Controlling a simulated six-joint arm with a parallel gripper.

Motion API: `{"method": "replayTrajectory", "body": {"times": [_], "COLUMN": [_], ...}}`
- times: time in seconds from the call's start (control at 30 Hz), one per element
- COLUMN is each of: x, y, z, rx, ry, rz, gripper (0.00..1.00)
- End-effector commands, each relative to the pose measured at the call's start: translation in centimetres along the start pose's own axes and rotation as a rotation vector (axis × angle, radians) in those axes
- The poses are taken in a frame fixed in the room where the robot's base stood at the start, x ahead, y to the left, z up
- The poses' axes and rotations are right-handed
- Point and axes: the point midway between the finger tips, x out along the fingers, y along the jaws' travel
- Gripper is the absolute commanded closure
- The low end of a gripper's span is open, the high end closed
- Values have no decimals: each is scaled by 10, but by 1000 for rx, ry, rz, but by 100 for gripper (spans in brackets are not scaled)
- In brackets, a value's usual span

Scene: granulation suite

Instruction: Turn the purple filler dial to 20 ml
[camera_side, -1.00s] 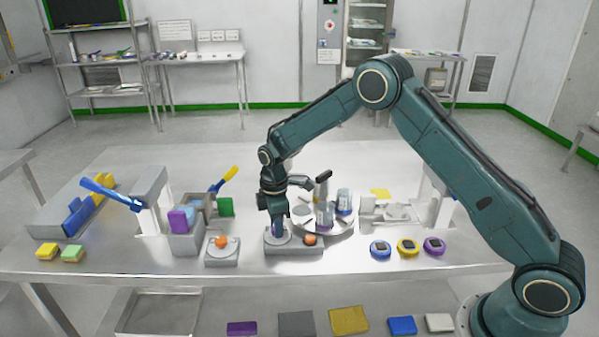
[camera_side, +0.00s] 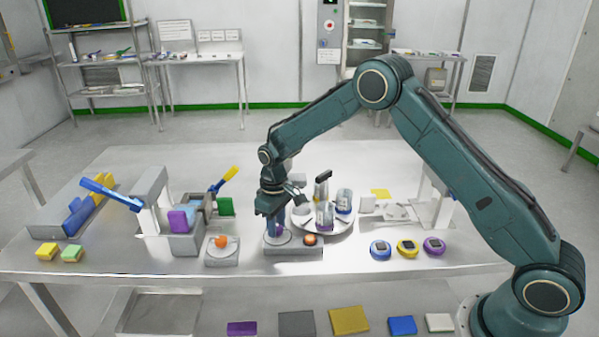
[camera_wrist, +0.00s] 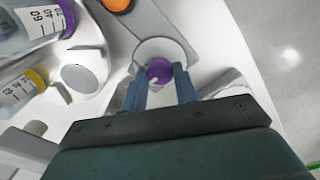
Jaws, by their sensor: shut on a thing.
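The purple filler dial (camera_wrist: 159,70) is a round knob on a pale disc (camera_wrist: 160,48), on top of a grey box (camera_side: 292,250) near the table's front edge. My gripper (camera_wrist: 161,82) has its two blue fingers on either side of the knob and is shut on it. In the side view my gripper (camera_side: 275,232) points straight down onto the left end of the box, and its fingers hide most of the dial. I cannot read any scale marks or the dial's setting.
An orange button (camera_side: 310,239) sits on the right of the same box. Just behind is a round tray (camera_side: 333,226) with graduated bottles. A second box (camera_side: 221,255) with an orange ball (camera_side: 220,242) stands left. Blue, yellow and purple round devices (camera_side: 407,247) lie right.

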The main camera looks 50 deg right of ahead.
Motion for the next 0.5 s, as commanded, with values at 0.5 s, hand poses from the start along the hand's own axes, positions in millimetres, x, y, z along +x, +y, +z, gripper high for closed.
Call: {"method": "replayTrajectory", "body": {"times": [0.5], "x": [-1], "y": [1], "z": [0], "rx": [478], "ry": [2], "rz": [0], "gripper": [94]}}
